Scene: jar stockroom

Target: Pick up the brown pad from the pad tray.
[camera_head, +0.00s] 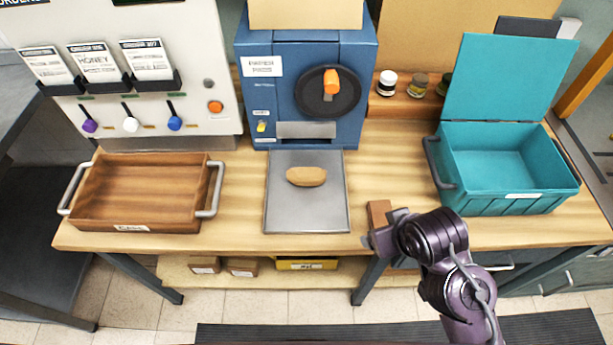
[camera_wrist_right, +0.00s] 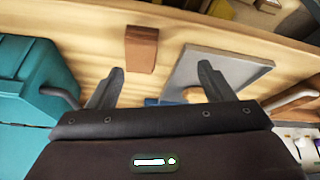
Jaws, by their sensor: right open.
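A tan-brown oval pad (camera_head: 306,176) lies on a flat grey metal tray (camera_head: 300,215) in front of the blue machine. In the right wrist view the grey tray (camera_wrist_right: 225,65) is at right of centre, and the pad (camera_wrist_right: 193,94) is partly hidden by a finger. My right gripper (camera_head: 383,230) is right of the tray, near the table's front edge, apart from the pad. In the wrist view its fingers (camera_wrist_right: 160,85) are spread with nothing between them. My left gripper does not show.
A small brown block (camera_head: 379,211) sits on the table by my right gripper. An open teal box (camera_head: 510,200) stands at right, a wooden tray with handles (camera_head: 140,215) at left. The blue machine (camera_head: 300,95) and small jars (camera_head: 387,83) are behind.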

